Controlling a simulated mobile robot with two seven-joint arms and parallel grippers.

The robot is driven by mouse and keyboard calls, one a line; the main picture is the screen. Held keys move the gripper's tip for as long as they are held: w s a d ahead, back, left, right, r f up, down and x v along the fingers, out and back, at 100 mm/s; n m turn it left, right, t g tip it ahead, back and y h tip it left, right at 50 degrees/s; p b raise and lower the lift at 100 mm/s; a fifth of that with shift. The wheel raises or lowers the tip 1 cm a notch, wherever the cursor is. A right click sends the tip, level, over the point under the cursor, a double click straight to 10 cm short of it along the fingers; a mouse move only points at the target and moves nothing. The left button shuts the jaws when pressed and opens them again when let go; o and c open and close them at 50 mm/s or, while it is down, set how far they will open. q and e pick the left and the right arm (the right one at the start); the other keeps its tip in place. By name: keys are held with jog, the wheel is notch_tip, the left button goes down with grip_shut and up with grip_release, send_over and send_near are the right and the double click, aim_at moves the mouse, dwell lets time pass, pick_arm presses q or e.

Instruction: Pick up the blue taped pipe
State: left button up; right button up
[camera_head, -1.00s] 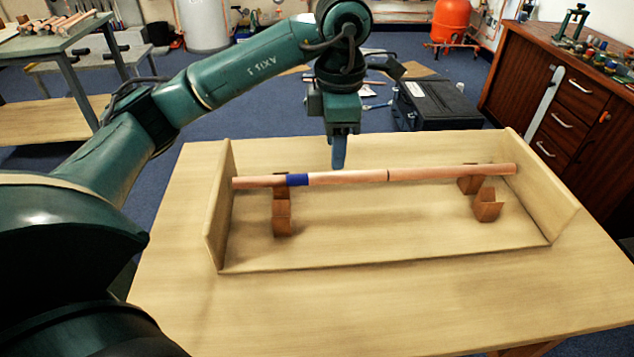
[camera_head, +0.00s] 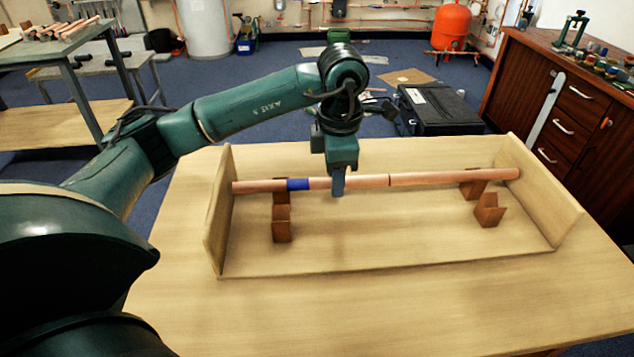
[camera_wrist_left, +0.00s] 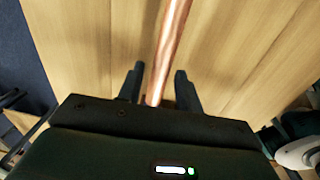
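The copper pipe with a blue tape band (camera_head: 265,186) lies level across V-notched wooden blocks in a shallow wooden tray. A dark seam shows along the copper right of my gripper; I cannot tell whether two pipes meet there. My left gripper (camera_head: 338,185) points down at the copper between the blue band and the seam. In the left wrist view the bare copper (camera_wrist_left: 172,40) runs between the two spread fingers (camera_wrist_left: 158,76), with gaps on both sides. The gripper is open around the pipe, not closed on it. The blue band is not visible there. My right gripper is out of view.
The tray (camera_head: 400,262) has raised end walls at left and right and sits on a wooden table (camera_head: 330,315). Wooden blocks (camera_head: 282,228) (camera_head: 488,212) stand at both ends. A black case (camera_head: 438,108) lies beyond the table. The table front is clear.

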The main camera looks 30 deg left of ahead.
pick_arm(q)
grip_shut()
dwell(1.1)
